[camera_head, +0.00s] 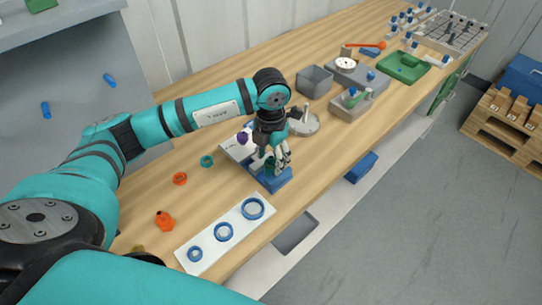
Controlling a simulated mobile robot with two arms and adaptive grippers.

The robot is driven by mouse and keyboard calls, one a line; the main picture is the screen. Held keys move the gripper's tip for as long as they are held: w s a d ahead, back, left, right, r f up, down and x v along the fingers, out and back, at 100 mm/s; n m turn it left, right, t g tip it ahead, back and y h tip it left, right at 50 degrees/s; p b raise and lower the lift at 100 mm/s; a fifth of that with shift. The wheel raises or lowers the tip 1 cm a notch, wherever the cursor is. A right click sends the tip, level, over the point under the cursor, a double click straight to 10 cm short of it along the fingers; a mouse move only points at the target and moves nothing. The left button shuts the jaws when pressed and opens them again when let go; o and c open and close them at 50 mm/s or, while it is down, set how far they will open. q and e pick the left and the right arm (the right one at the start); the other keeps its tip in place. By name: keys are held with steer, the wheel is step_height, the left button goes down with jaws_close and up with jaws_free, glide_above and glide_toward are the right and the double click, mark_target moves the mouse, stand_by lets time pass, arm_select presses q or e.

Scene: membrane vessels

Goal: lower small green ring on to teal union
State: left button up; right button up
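My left gripper (279,164) points down over a blue fixture block (274,182) near the table's front edge. A dark green part (269,165) shows beside its fingers, above the block; it is too small to tell whether this is the teal union, a ring on it, or both. The fingers hide part of it, and I cannot tell whether they are closed on anything. A small teal-green ring (206,161) lies flat on the table to the left of the gripper. My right gripper is not in view.
An orange ring (180,179) and an orange fitting (165,221) lie on the left. A white board (209,238) with blue rings lies in front. A round plate (303,124), grey bin (315,81) and grey tray (351,104) stand behind the gripper.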

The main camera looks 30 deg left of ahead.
arm_select(q)
steer(key=shift+r, duration=0.15)
step_height(320, 180, up, 12)
steer(key=shift+f, duration=0.15)
stand_by(0.4)
stand_by(0.5)
